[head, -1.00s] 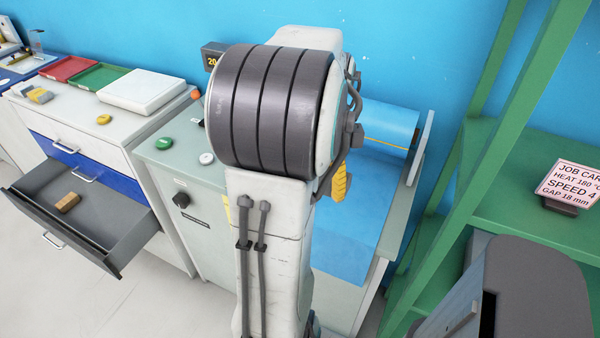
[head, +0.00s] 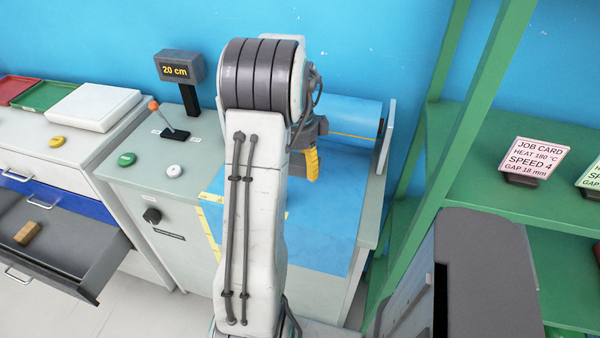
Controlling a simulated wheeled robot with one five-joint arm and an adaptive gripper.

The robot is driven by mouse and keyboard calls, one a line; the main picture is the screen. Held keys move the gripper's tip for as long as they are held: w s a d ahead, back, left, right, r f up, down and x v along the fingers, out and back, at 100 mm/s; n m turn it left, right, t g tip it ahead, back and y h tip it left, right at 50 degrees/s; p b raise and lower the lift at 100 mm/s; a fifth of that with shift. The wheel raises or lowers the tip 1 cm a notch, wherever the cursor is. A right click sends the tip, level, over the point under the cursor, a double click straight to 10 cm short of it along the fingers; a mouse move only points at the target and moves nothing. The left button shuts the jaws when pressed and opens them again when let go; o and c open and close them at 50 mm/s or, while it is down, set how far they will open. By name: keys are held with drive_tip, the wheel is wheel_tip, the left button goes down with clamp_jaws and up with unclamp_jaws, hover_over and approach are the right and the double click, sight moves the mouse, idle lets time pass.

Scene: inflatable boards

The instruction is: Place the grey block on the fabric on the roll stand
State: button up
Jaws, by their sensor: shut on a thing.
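The blue fabric roll (head: 352,115) lies at the back of the pale green bench, against a light end plate (head: 385,140) of its stand. Blue fabric (head: 335,225) runs flat from it toward the front edge. My gripper (head: 312,163) shows only as a yellow finger and a dark body behind my arm, over the fabric and in front of the roll. It is shut; its tips and what it grips are hidden by my arm. No grey block shows in the open. My arm also covers the fabric's left part.
A display reading 20 cm (head: 180,68), a lever (head: 170,128), a green button (head: 126,160) and a white button (head: 174,171) are on the bench's left. An open drawer (head: 50,245) holds a tan block (head: 27,233). Green shelving (head: 480,205) stands close on the right.

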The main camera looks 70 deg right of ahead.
sight(300, 183)
drive_tip(key=shift+d+f, duration=0.35)
drive_tip(key=shift+d, duration=0.2)
drive_tip(key=shift+f, duration=2)
drive_tip(key=shift+f, duration=0.1)
drive_tip(key=o, duration=1.3)
